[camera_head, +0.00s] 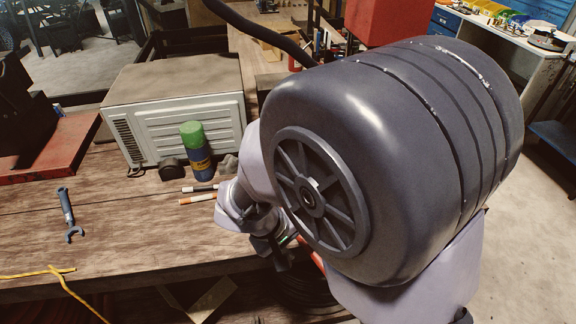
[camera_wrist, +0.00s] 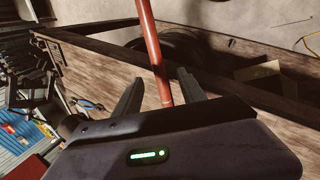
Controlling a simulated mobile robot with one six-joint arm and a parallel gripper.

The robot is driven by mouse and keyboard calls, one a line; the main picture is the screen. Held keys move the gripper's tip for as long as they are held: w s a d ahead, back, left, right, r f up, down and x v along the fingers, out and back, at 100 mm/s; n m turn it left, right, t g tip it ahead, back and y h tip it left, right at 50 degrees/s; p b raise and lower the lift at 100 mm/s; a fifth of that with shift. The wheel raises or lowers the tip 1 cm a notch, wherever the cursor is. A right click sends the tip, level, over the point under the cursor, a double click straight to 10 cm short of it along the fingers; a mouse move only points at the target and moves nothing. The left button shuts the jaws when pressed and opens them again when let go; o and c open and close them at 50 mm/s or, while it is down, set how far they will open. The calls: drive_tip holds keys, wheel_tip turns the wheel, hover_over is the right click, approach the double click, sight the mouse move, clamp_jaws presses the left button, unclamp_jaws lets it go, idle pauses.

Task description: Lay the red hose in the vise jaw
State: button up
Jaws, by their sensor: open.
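The red hose (camera_wrist: 151,40) shows in the wrist view as a thin, nearly upright red length. Its lower end appears between the two dark fingers of my gripper (camera_wrist: 160,76). The fingers stand apart, and I cannot tell whether either touches the hose. In the head view, my gripper (camera_head: 277,248) is low in the middle, by the table's front edge, partly hidden by my own arm. A small bit of red (camera_head: 318,260) beside it may be the hose. I cannot make out the vise jaw in either view.
A red-based machine (camera_head: 50,150) stands at the left. The table's front middle is mostly clear.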

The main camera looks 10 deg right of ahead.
drive_tip(key=b+x, duration=0.2)
drive_tip(key=x, duration=0.6)
drive_tip(key=shift+d+f+b, duration=0.15)
drive_tip(key=shift+d+b, duration=0.15)
drive_tip(key=shift+b, duration=0.1)
drive_tip(key=shift+c, duration=0.9)
clamp_jaws()
